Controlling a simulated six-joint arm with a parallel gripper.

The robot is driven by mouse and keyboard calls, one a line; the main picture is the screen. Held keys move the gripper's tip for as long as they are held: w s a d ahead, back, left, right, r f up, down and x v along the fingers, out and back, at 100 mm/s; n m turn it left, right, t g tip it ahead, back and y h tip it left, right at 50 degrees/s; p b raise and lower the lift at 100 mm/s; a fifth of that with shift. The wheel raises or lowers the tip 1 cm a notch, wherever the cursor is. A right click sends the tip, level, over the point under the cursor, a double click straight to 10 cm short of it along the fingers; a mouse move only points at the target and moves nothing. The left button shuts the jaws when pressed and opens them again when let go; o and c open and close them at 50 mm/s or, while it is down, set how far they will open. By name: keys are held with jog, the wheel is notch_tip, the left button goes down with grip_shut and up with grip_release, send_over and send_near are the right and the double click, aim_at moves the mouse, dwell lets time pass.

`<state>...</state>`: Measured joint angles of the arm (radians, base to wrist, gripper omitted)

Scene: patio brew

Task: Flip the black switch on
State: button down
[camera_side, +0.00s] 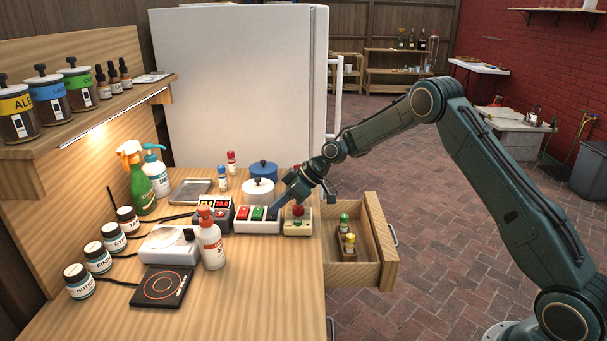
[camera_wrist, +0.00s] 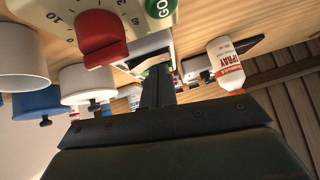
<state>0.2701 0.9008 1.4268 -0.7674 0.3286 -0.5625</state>
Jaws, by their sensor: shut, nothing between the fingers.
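A white switch box (camera_side: 240,226) stands on the wooden counter in the side view, with a red switch (camera_side: 242,213) and a green switch (camera_side: 257,213) on its top. The black switch cannot be clearly made out; my gripper covers the right end of the box. My gripper (camera_side: 276,210) points down and left, with its tips at that right end. In the wrist view my gripper (camera_wrist: 159,86) has its dark fingers together and empty. I cannot tell whether the tips touch the box.
A cream timer box (camera_side: 297,229) with a red knob (camera_wrist: 102,36) and a green GO button (camera_wrist: 161,7) stands close to the right of the switch box. A white pot (camera_side: 258,191) and a blue pot (camera_side: 263,170) stand behind. A spray bottle (camera_side: 211,245) stands front left. An open drawer (camera_side: 367,262) juts out right.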

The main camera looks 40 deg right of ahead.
jog(key=shift+w+d+r, duration=0.1)
jog(key=shift+d, duration=0.05)
jog(key=shift+r, duration=0.1)
dwell(0.3)
jog(key=shift+r, duration=0.85)
jog(key=shift+a+r, duration=0.2)
jog(key=shift+r, duration=1.05)
jog(key=s+a+v, duration=0.1)
jog(key=v, duration=0.8)
jog(key=shift+s+d, duration=0.2)
jog(key=shift+s, duration=0.3)
jog(key=shift+r, duration=0.1)
